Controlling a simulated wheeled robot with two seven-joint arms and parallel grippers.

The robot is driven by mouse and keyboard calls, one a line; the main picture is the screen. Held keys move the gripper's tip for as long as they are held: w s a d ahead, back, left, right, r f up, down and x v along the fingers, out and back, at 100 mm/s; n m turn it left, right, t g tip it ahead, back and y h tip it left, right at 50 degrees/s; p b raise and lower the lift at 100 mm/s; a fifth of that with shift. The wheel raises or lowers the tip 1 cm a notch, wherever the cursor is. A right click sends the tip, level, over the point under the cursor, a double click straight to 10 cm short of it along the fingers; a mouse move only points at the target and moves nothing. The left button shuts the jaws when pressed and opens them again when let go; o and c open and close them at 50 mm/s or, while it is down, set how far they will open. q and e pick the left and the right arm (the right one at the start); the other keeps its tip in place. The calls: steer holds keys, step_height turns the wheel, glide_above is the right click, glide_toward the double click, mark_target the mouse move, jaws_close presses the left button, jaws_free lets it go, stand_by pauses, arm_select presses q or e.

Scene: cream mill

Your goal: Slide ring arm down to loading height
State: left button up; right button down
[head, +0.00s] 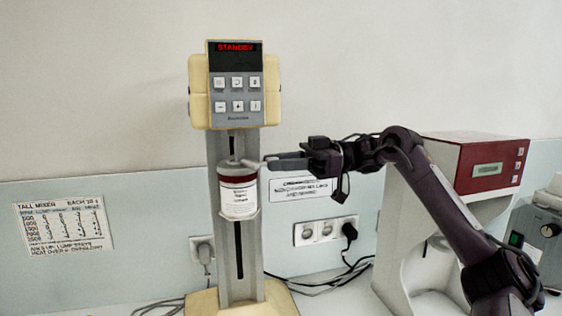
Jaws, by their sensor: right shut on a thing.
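The cream mill (237,85) stands upright with a cream-coloured head and a red display reading STANDBY. A grey slotted column (225,245) runs down from its head. A jar (239,196) with a white label and a dark red band sits upright in front of the column, just below the head. The ring arm (240,215) is mostly hidden by the jar; a pale rim shows around its lower part. My right gripper (266,163) reaches in from the right at the jar's top and is shut on the ring arm; its exact grip point is small and unclear. My left gripper is out of view.
A red and white machine (482,165) stands at the right, behind my right arm. A grey device (540,240) is at the far right edge. Wall sockets (325,230) and loose black cables lie behind. The column's lower part is clear below the jar.

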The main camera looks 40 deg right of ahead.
steer(key=c, duration=1.1)
jaws_free()
steer(key=shift+b+v, duration=1.15)
steer(key=shift+v, duration=2.8)
steer(key=shift+r, duration=0.1)
